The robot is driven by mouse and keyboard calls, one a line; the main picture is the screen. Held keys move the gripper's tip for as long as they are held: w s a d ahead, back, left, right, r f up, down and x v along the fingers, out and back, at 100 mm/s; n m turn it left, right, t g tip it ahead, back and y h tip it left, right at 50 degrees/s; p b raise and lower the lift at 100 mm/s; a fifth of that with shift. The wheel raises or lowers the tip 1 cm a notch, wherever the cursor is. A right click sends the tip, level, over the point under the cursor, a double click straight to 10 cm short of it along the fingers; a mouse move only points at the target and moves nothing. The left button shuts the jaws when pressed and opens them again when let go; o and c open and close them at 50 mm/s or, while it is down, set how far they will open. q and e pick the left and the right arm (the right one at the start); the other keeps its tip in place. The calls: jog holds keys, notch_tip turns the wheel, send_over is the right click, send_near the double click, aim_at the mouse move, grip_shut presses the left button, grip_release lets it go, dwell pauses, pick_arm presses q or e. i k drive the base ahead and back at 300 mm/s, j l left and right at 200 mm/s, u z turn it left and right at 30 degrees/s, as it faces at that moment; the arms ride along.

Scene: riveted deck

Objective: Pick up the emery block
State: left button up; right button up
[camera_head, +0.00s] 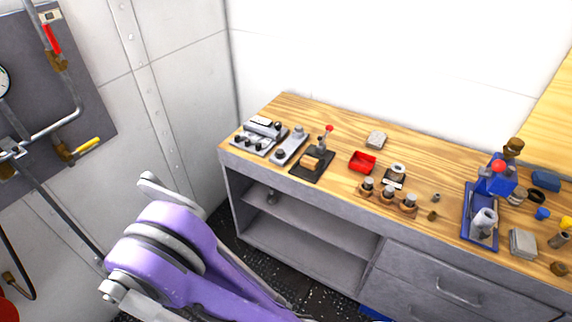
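Two small grey blocks lie on the wooden bench top, and I cannot tell for certain which is the emery block. One speckled grey block (376,139) lies toward the back, near the wall and behind the red tray. The other grey block (523,242) lies near the front edge at the right, beside the blue vise-like device. Both appear free of any contact with me. A purple arm link of mine fills the lower left, in front of the bench. Neither of my grippers can be made out.
The bench top (328,125) also bears a red tray (362,162), a blue device (483,212), several capped bottles and metal fixtures (262,134). Open shelves (300,231) and drawers (457,288) are below. A pipe panel (62,105) hangs on the left wall.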

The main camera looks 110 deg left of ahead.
aim_at(309, 163)
jog(key=u, duration=3.4)
jog(key=i+j+u, duration=0.15)
jog(key=i, duration=0.4)
jog(key=i+j+u, duration=0.15)
jog(key=i, duration=0.45)
